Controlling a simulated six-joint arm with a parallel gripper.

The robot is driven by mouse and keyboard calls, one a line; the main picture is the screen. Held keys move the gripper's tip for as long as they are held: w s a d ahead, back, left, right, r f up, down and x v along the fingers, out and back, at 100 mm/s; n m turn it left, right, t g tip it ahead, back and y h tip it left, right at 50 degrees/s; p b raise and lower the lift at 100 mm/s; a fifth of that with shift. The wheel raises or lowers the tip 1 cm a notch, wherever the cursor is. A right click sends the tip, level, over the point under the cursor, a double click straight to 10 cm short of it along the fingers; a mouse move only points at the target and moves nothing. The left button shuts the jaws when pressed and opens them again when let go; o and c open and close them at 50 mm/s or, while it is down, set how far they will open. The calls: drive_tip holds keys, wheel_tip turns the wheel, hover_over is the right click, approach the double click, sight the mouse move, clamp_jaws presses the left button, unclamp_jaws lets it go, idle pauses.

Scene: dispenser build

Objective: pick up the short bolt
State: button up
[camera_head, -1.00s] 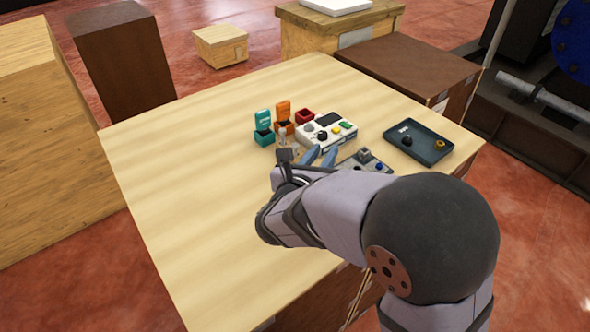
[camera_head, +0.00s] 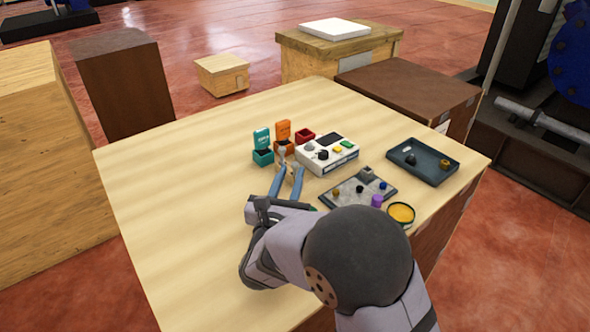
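My gripper (camera_head: 287,178) reaches over the table with its two blue fingers apart, just in front of the small open boxes. Nothing shows clearly between the fingers. A small silver-grey piece (camera_head: 281,154) stands by the fingertips, in front of the teal and orange boxes. It is too small to tell whether it is the short bolt or whether the fingers touch it. The teal box (camera_head: 263,157) and orange box (camera_head: 283,147) have raised lids. A red box (camera_head: 304,136) is beside them. I cannot make out any bolt inside these boxes.
A white device (camera_head: 327,155) with knobs and buttons is right of the boxes. A grey board (camera_head: 345,189) with small parts, a purple cylinder (camera_head: 377,201), a yellow round dish (camera_head: 401,213) and a dark tray (camera_head: 431,174) lie farther right. The table's left side (camera_head: 180,190) is clear.

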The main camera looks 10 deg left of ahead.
sight(294, 167)
drive_tip(key=shift+w+d+f+p, duration=0.15)
drive_tip(key=shift+w+p, duration=0.35)
drive_tip(key=shift+w, duration=0.8)
drive_tip(key=shift+w+d+r+p, duration=0.1)
drive_tip(key=shift+w+p, duration=0.35)
drive_tip(key=shift+w, duration=0.8)
clamp_jaws()
